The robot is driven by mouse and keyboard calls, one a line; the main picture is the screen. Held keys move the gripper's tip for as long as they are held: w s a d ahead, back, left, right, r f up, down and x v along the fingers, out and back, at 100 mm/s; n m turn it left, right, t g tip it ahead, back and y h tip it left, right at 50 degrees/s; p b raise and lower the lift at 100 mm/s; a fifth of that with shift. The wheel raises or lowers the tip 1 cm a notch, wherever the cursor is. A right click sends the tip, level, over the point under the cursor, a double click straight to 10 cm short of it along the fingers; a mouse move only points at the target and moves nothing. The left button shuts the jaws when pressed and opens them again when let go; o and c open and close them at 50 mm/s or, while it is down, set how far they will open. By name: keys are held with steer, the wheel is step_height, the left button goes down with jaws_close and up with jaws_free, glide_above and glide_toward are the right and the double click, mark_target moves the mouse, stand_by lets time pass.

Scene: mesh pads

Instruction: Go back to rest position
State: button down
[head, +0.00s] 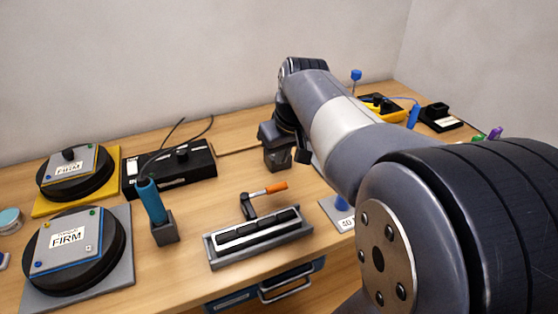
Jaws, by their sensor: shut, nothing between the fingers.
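My arm reaches in from the right side of the head view and bends down over the middle of the workbench (320,190). My gripper (282,157) is at its far end, small and dark, pointing down above the bench behind the grey tray. It is shut and holds nothing that I can see. Its fingertips are small in the picture, and their exact height above the bench cannot be told. My arm hides part of the bench's right side.
Two round pads labelled FIRM sit at left on a yellow plate (42,208) and a grey plate (122,280). Near them are a black box (205,160) with cables, a teal cylinder (151,200) in a holder, a grey tray (217,262) and an orange-handled tool (274,188). A wall closes the back.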

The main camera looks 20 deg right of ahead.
stand_by(0.6)
steer(key=x, duration=0.4)
steer(key=shift+f+b, duration=0.1)
steer(key=shift+b, duration=0.25)
steer(key=w+a+f+n, duration=0.1)
steer(key=w+f+n, duration=0.1)
steer(key=w+a+f+n+y+b, duration=0.1)
steer(key=w+f+n, duration=0.1)
steer(key=w, duration=0.1)
steer(key=w+a+f+n+g+y, duration=0.1)
steer(key=w+f+n, duration=0.1)
steer(key=n, duration=0.1)
steer(key=shift+w+a, duration=0.25)
steer(key=shift+w, duration=0.05)
steer(key=shift+w+a+n+g+y, duration=0.2)
steer(key=shift+a+n, duration=0.25)
steer(key=shift+n, duration=0.3)
steer(key=shift+w+a+n+g+y, duration=0.1)
steer(key=shift+w+a+n+y, duration=0.15)
steer(key=shift+a+n, duration=0.35)
steer(key=shift+d, duration=0.1)
steer(key=shift+d, duration=0.1)
